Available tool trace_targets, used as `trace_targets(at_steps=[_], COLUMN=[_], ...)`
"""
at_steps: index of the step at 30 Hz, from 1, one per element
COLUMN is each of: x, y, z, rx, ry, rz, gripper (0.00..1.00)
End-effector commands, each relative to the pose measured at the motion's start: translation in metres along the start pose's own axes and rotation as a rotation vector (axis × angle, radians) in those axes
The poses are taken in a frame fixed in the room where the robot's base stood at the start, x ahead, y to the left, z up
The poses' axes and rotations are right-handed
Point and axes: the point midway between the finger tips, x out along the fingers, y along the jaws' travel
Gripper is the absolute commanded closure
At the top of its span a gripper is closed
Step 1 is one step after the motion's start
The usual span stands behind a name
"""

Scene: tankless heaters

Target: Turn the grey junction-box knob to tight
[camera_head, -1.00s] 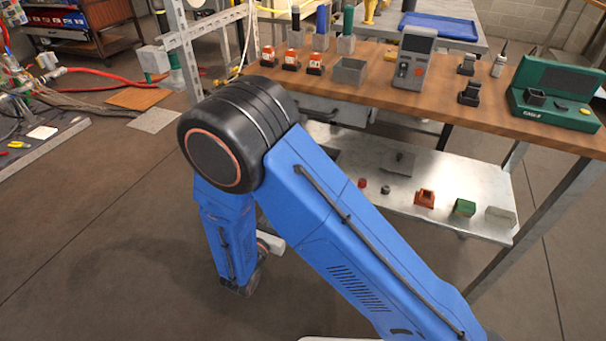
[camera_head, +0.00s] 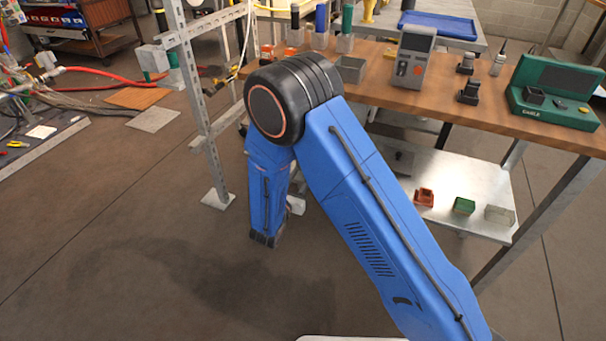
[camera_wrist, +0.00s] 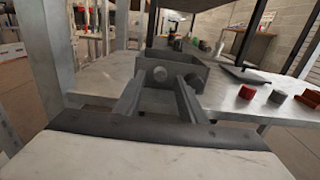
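In the wrist view a dark grey box (camera_wrist: 204,69), which looks like the junction box, stands ahead of my gripper. A round grey knob (camera_wrist: 160,74) shows on its near face, and a second round grey part (camera_wrist: 192,80) sits to the right. My gripper (camera_wrist: 158,84) is open, its two dark fingers pointing at the box. The first knob appears between the fingertips; I cannot tell whether they touch it. No mark showing the knob's setting is readable.
A metal shelf (camera_head: 462,221) under the wooden bench (camera_head: 437,103) bears an orange-red block (camera_head: 424,197) and a green block (camera_head: 464,206). The wrist view shows a red knob (camera_wrist: 247,92) and a small dark knob (camera_wrist: 277,97). A metal upright (camera_head: 207,130) stands left of my arm.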

Motion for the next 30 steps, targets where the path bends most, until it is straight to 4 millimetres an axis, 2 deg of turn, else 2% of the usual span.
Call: trace_targets(at_steps=[6,15,17,20,30], x=[0.015,0.017,0.017,0.017,0.017], y=[0.000,0.000,0.000,0.000,0.000], z=[0.000,0.000,0.000,0.000,0.000], rx=[-0.001,-0.001,-0.001,-0.001,0.025], ry=[0.001,0.001,0.001,0.000,0.000], rz=[0.000,0.000,0.000,0.000,0.000], gripper=[0.63,0.63,0.75,0.99,1.00])
